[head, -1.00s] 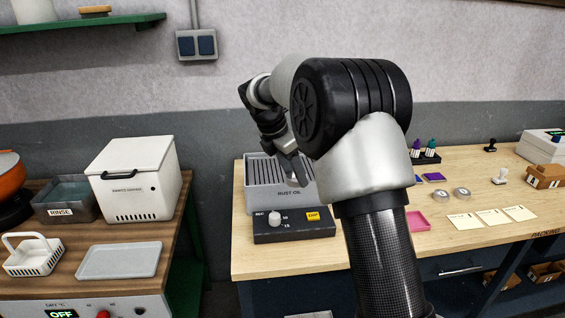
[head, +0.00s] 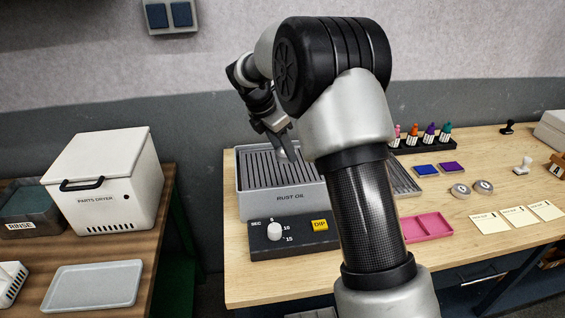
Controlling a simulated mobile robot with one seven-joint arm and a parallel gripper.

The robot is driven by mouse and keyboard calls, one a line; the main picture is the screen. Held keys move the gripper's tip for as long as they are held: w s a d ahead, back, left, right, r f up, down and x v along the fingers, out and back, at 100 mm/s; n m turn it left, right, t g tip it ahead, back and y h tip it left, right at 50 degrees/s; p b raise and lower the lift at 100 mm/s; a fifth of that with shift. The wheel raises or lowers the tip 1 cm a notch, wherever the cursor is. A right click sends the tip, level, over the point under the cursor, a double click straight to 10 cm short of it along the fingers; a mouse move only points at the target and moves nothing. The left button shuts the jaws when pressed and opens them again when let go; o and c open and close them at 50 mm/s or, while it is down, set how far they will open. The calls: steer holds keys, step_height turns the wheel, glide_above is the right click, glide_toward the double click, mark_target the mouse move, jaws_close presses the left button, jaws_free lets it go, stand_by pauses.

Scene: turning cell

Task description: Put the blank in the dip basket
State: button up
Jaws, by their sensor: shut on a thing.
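My gripper (head: 283,142) is low over the grey rust oil tank (head: 285,198), seen from behind and partly covered by my own arm. It is shut on a small light grey piece, taken as the blank, which barely shows between the fingers. The tank has a dark slatted top (head: 262,168), and the fingertips are over these slats; I cannot tell whether they touch. A dip basket cannot be made out apart from the slatted tank top. A white basket (head: 10,284) is cut off at the left edge.
A control box (head: 290,238) with a dial and yellow button stands before the tank. Left are the parts dryer (head: 108,190), rinse tub (head: 30,212) and grey tray (head: 95,284). Right are a pink tray (head: 425,228), ink pads (head: 427,170), bottles (head: 430,134) and cards (head: 490,222).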

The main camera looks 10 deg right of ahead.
mark_target(283, 173)
steer(key=shift+w+f, duration=0.1)
steer(key=shift+f, duration=2.55)
steer(key=shift+f, duration=0.15)
steer(key=o, duration=1.1)
steer(key=shift+o, duration=0.2)
